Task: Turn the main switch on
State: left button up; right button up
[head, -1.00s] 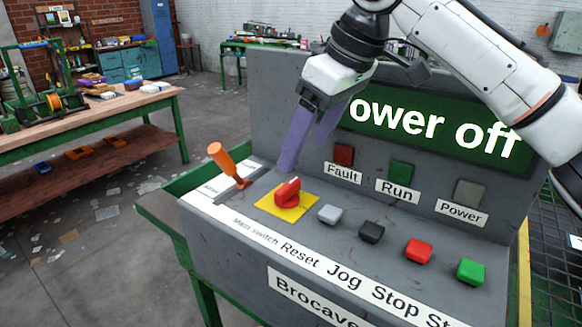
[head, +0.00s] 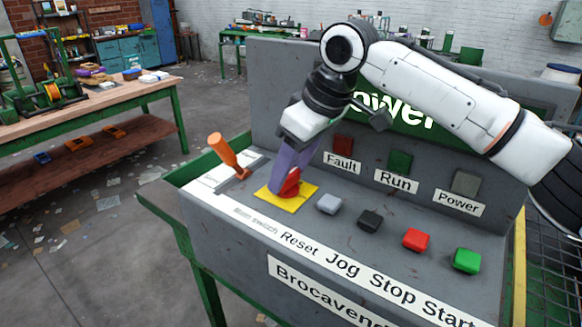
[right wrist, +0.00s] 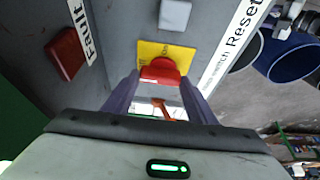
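The main switch (head: 291,184) is a red knob on a yellow plate (head: 272,197), at the left of the grey console. My right gripper (head: 283,180) has come down to it, its purple fingers partly covering the knob. In the right wrist view the red knob (right wrist: 160,71) lies between the tips of my open right gripper (right wrist: 160,82), with a small gap on each side. I cannot tell whether the fingers touch it. The green display (head: 400,113) is partly hidden by my right arm; "ower" shows. My left gripper is in neither view.
An orange lever (head: 224,152) stands just left of the switch. Grey (head: 329,204), black (head: 370,219), red (head: 416,239) and green (head: 466,260) buttons line up to its right. The console's upright panel with dark Fault, Run and Power lamps rises behind. A workbench (head: 95,104) stands at the left.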

jog(key=c, duration=0.5)
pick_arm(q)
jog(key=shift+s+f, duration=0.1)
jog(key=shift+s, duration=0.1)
pick_arm(e)
jog(key=shift+o, duration=0.2)
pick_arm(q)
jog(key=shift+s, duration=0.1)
pick_arm(e)
jog(key=m, duration=0.2)
jog(key=m+t+h, duration=0.1)
jog(key=m, duration=0.1)
jog(key=shift+s+a+m, duration=0.15)
jog(key=shift+m, duration=0.15)
jog(key=m+h, duration=0.1)
jog(key=m, duration=0.2)
jog(key=shift+s+a+m+t+h, duration=0.1)
jog(key=shift+m+t+h, duration=0.2)
jog(key=shift+m+h, duration=0.1)
jog(key=m+h, duration=0.1)
jog(key=m, duration=0.3)
jog(key=shift+a+h, duration=0.15)
jog(key=shift+h, duration=0.25)
jog(key=shift+a+m+h, duration=0.1)
jog(key=shift+m+h, duration=0.4)
jog(key=shift+m, duration=0.9)
jog(key=shift+m+h, duration=0.5)
jog(key=shift+m, duration=0.9)
jog(key=shift+g, duration=0.4)
